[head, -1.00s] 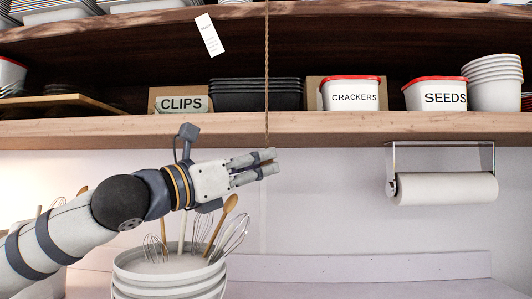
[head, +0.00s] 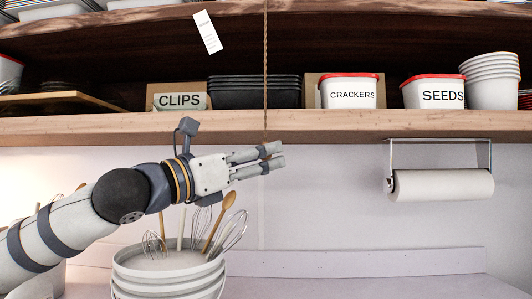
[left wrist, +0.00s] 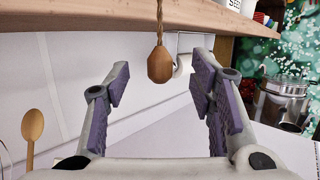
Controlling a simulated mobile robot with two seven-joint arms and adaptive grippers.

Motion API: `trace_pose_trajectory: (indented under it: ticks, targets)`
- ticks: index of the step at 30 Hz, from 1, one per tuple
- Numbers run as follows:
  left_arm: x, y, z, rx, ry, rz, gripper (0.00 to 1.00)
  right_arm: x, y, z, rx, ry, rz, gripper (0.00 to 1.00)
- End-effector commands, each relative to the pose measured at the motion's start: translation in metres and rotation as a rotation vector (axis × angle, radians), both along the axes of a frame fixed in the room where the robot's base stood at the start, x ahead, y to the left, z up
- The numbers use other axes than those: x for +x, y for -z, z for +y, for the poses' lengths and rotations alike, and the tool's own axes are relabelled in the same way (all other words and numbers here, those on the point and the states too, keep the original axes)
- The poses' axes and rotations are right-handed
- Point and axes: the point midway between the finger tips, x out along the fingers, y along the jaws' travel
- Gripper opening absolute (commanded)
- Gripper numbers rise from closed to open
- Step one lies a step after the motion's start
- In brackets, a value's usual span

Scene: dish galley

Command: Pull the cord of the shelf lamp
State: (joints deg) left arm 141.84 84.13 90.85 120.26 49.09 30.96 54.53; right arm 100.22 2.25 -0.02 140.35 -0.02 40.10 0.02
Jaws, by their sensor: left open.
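The lamp cord (head: 266,60), a thin brown twisted string, hangs in front of the shelf in the head view. Its wooden pull knob (left wrist: 160,65) hangs at its lower end in the left wrist view, upright. My left gripper (head: 272,157) is level at the cord's lower end, just below the shelf edge. In the left wrist view the same gripper (left wrist: 160,92) is open, with one finger on each side of the knob and clear gaps between. The knob is not clearly visible in the head view, and the lamp itself is not seen.
The wooden shelf (head: 350,122) runs just above my gripper, bearing bins and tubs. A white bucket (head: 168,270) with whisks and a wooden spoon (head: 222,220) stands below my left arm. A paper towel roll (head: 443,186) hangs to the right.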

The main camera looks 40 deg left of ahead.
Motion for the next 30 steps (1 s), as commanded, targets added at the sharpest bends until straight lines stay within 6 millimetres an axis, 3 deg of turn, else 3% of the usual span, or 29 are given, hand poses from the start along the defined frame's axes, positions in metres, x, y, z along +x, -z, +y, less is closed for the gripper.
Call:
trace_pose_trajectory:
  ticks: [4,16,21,30]
  targets:
    - [-0.005,-0.001,0.002,-0.001,-0.002,-0.004,0.5,0.003,-0.003,0.0,0.0,0.0,-0.01,0.78]
    - [-0.06,0.005,0.014,-0.001,-0.001,-0.017,0.5,0.035,-0.033,0.0,0.0,0.0,-0.129,0.78]
    - [-0.073,0.016,0.018,-0.001,-0.001,-0.006,0.5,0.035,-0.033,0.0,0.0,0.0,-0.13,0.78]
    - [-0.075,0.02,0.019,0.0,0.0,0.0,0.5,0.035,-0.033,0.0,0.0,0.0,-0.128,0.78]
